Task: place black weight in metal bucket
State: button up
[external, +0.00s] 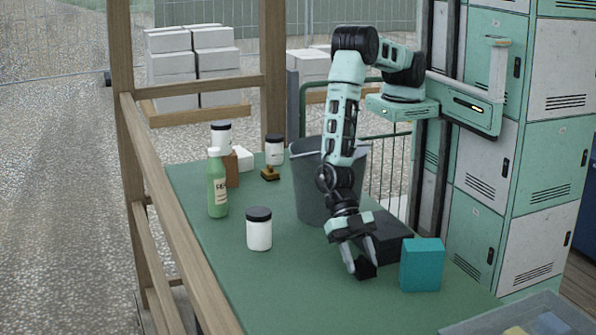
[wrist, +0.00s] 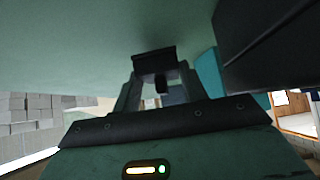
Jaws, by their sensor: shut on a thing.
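The black weight (external: 366,269) is a small dark block low over the green table, between the fingertips of my gripper (external: 362,262). My gripper is shut on it and points down. In the wrist view the weight (wrist: 154,63) shows as a dark block at the fingertips. I cannot tell whether it touches the table. The metal bucket (external: 308,190) is a tall grey open container behind my gripper. My arm covers part of its right side, and its inside is mostly hidden.
A larger black box (external: 390,236) and a teal box (external: 422,265) stand close right of my gripper. A white jar (external: 259,232) and green bottle (external: 217,185) stand left. A small brass-coloured object (external: 270,174) lies left of the bucket. A clear tray (external: 480,326) is front right.

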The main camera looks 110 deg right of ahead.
jog(key=shift+f, duration=0.7)
jog(key=shift+f, duration=0.2)
jog(key=o, duration=1.4)
jog(key=shift+r, duration=0.3)
jog(key=shift+o, duration=0.3)
jog(key=shift+b+v, duration=0.65)
jog(key=shift+v, duration=2.95)
